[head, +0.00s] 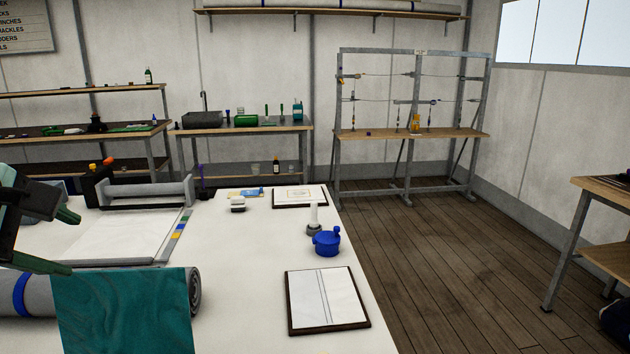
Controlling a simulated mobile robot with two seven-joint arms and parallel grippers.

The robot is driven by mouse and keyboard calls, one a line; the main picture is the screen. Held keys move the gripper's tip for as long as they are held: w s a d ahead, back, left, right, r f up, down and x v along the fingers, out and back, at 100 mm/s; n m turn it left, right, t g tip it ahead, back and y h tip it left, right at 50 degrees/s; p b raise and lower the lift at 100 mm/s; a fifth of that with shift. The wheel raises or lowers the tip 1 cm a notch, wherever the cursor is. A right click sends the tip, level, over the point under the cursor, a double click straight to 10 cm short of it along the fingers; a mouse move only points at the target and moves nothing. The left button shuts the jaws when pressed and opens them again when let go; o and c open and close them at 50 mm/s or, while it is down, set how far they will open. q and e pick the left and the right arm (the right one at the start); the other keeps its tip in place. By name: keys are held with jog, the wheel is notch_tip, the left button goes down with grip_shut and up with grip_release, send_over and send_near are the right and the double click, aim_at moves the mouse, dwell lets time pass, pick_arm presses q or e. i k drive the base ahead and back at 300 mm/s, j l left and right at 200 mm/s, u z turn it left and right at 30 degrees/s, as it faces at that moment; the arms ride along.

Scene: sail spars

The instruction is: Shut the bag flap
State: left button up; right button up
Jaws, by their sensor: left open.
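I see no thing that is clearly a bag with a flap. A teal cloth (124,312) hangs over the front of a grey roll (193,291) at the lower left of the white table; whether it is part of a bag I cannot tell. My left gripper (69,243) is at the left edge, above the roll and to the left of the cloth's top. Its green-tipped fingers are apart with nothing between them. A dark object (616,322), partly cut off, lies at the lower right edge. My right gripper is not in view.
The white table (250,290) has a bare stretch in its middle. On it are a framed sheet (326,300), a blue pot (327,243), a white sheet (120,238) and a second framed sheet (300,196). Wooden floor (450,270) is open to the right.

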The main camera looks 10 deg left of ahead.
aim_at(140, 310)
jog(key=k+l, duration=0.2)
jog(key=k, duration=0.25)
jog(key=k+l, duration=0.25)
jog(key=k, duration=0.25)
